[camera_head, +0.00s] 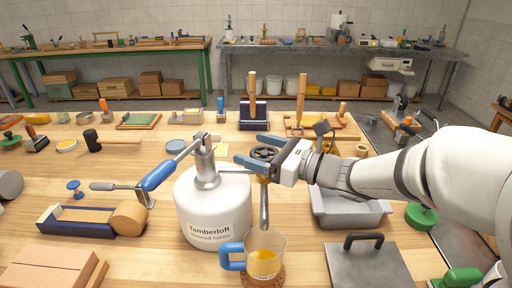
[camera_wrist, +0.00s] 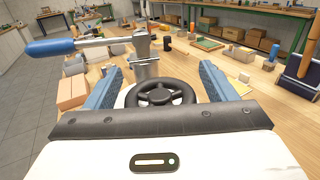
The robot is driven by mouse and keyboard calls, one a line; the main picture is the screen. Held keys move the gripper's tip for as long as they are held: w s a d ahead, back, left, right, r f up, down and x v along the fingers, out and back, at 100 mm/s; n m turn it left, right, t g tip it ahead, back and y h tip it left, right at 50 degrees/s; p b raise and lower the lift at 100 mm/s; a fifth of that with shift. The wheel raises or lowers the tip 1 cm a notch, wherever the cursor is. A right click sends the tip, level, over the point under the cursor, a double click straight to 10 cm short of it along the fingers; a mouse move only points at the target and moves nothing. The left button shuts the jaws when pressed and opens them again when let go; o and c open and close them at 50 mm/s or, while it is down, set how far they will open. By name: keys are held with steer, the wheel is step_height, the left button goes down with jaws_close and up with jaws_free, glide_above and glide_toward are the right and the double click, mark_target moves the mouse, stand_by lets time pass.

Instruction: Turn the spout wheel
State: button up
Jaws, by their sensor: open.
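A white honey tank (camera_head: 213,208), labelled "Tamberloft", stands on the wooden table with a metal lever arm with a blue grip (camera_head: 159,175) on top. The dark spout wheel (camera_head: 265,153) sits at the tank's right, above a metal spout (camera_head: 264,207). In the wrist view the wheel (camera_wrist: 160,93) lies between my fingers, with a gap on each side. My gripper (camera_head: 249,151) is open around the wheel, its blue fingers also visible in the wrist view (camera_wrist: 161,80). A clear jug (camera_head: 266,262) with a blue handle and amber honey inside stands below the spout.
The jug stands on a brown coaster (camera_head: 279,279). A grey tray (camera_head: 347,217) and a dark plate with a handle (camera_head: 366,268) are to the right. A wooden roller (camera_head: 129,218) and a box (camera_head: 50,269) are to the left. Several tools lie behind the tank.

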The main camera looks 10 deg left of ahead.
steer(key=shift+a, duration=0.15)
steer(key=shift+c, duration=0.4)
steer(key=c, duration=0.9)
steer(key=shift+f+b, duration=0.25)
steer(key=shift+b, duration=0.6)
